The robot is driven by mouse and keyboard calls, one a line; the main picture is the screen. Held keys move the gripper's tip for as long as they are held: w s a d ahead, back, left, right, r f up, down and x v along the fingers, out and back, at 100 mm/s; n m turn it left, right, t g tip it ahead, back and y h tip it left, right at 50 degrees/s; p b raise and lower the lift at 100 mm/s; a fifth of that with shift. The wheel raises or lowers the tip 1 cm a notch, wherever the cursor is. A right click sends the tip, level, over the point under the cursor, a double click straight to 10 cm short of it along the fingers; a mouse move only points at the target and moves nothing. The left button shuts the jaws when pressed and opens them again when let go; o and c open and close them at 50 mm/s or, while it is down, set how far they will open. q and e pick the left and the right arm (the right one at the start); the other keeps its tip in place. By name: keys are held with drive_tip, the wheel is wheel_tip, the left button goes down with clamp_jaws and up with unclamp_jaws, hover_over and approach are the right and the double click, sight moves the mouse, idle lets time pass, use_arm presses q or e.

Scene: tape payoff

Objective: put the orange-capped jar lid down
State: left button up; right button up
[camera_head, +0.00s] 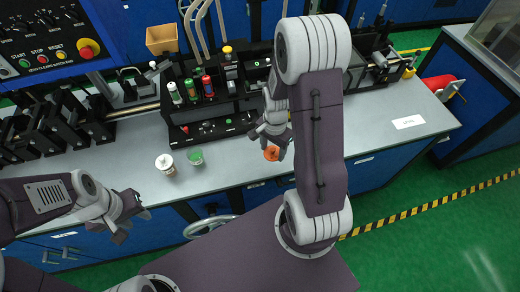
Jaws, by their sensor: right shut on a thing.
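The orange lid (271,153) is at the fingertips of my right gripper (272,140), which is shut on it over the grey counter, close to the front half. I cannot tell whether the lid touches anything below. My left gripper (135,224) is open and empty in front of the counter at the lower left.
A white-topped jar (165,163) and a green cup (195,156) stand on the counter (235,172) left of my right gripper. A black rack (210,108) with several small bottles stands behind them. The counter's right part is mostly clear around a white label (408,121).

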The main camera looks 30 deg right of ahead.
drive_tip(key=p, duration=0.1)
hover_over(258, 153)
wheel_tip(258, 153, down, 5)
drive_tip(key=shift+w+r, duration=0.1)
wheel_tip(258, 153, down, 4)
drive_tip(key=shift+r+p, duration=0.1)
drive_tip(key=shift+p, duration=0.3)
drive_tip(key=shift+f, duration=0.25)
drive_tip(key=o, duration=1.3)
